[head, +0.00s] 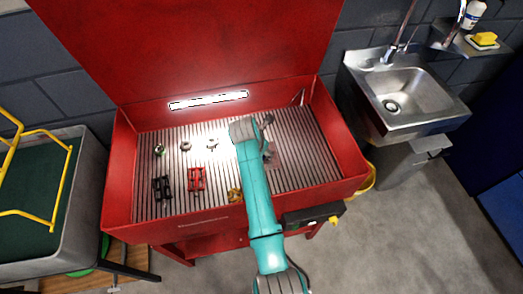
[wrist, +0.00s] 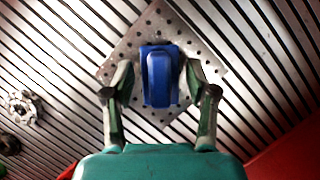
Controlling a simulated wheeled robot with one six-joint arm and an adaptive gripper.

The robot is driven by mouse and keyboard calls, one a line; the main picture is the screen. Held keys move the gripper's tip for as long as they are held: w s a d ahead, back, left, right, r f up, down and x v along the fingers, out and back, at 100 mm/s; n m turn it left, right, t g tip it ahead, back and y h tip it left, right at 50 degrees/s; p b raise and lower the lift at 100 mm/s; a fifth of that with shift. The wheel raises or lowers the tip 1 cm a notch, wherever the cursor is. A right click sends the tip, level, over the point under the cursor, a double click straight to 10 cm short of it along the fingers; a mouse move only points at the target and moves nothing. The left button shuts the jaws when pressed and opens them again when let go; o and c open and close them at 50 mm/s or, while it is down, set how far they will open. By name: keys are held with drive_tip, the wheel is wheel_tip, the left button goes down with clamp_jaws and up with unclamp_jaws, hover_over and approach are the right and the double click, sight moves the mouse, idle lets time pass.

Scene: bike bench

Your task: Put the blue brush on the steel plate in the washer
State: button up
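The blue brush (wrist: 160,77) is in the middle of the wrist view, over the perforated steel plate (wrist: 205,60). The plate lies turned at an angle on the slatted washer floor. My gripper (wrist: 159,72) has one finger on each side of the brush, with narrow gaps showing between fingers and brush, so it looks open around it. Whether the brush's underside touches the plate is hidden. In the head view my arm reaches into the red washer (head: 119,190) and hides the brush and most of the plate.
Black pedals (head: 162,187), red pedals (head: 197,179) and several small round metal parts (head: 185,146) lie on the left of the washer floor. A gold part (head: 235,195) lies near the front. The right of the washer floor is clear. A steel sink (head: 405,95) stands at right.

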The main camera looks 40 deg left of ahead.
drive_tip(key=shift+r, duration=0.1)
drive_tip(key=v, duration=1.2)
idle(0.4)
